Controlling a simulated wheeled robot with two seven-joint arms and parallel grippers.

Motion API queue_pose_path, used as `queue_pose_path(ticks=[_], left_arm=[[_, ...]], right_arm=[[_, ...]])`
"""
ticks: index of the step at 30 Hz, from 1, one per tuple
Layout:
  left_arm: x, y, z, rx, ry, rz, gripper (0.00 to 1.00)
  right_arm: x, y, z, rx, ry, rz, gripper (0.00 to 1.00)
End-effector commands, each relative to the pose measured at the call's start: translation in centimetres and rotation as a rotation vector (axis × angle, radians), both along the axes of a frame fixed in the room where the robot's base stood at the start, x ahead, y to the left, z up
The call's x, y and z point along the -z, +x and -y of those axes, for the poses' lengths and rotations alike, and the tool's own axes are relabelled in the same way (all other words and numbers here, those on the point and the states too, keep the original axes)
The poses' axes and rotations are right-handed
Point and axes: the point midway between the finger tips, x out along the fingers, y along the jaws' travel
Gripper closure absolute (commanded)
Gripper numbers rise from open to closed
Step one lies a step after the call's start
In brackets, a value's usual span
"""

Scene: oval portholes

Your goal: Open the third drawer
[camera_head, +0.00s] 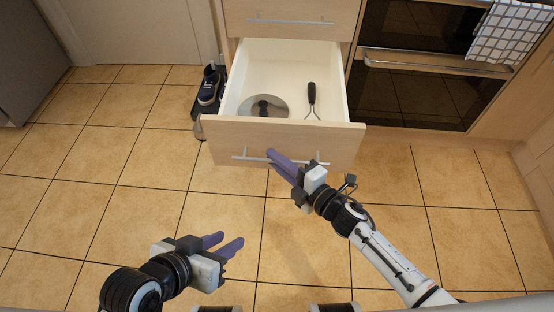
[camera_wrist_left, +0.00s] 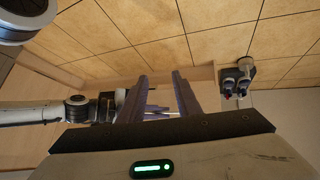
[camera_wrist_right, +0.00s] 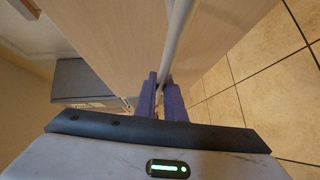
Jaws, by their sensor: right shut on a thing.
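A light wood drawer (camera_head: 222,137) stands pulled well out of the cabinet in the head view. Its white inside holds a round metal lid (camera_head: 245,104) and a black-handled utensil (camera_head: 311,95). My right gripper (camera_head: 276,158) is at the drawer's front and shut on its metal bar handle (camera_head: 318,163). The handle also shows between the purple fingers in the right wrist view (camera_wrist_right: 176,40). My left gripper (camera_head: 226,243) is open and empty above the floor, apart from the drawer. Its spread fingers show in the left wrist view (camera_wrist_left: 160,100).
Another drawer (camera_head: 290,14) above is closed. An oven (camera_head: 415,90) with a checked towel (camera_head: 507,32) stands to the right. The tiled floor (camera_head: 110,170) in front is clear.

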Motion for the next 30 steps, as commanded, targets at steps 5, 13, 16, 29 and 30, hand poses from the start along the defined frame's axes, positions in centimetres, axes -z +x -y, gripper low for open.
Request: queue_pose_path(ticks=[5,13,16,29,30], left_arm=[[-0.2,0.2,0.0,0.000,0.000,0.006,0.70],[-0.2,0.3,0.0,0.000,0.000,0.005,0.70],[-0.3,0.3,0.0,0.000,0.000,0.005,0.70],[-1.4,-0.2,-1.1,-0.072,-0.014,0.049,0.70],[-1.5,-0.2,-1.2,-0.077,-0.015,0.054,0.70]], right_arm=[[0.0,0.1,0.2,0.003,-0.001,0.001,1.00],[0.0,0.1,0.1,0.002,-0.001,0.001,0.83],[0.0,-0.1,0.2,0.002,0.000,0.000,0.83],[-1.1,-5.5,4.8,0.003,-0.002,-0.004,0.83],[-1.3,-6.0,5.1,0.002,-0.002,-0.002,0.83]])
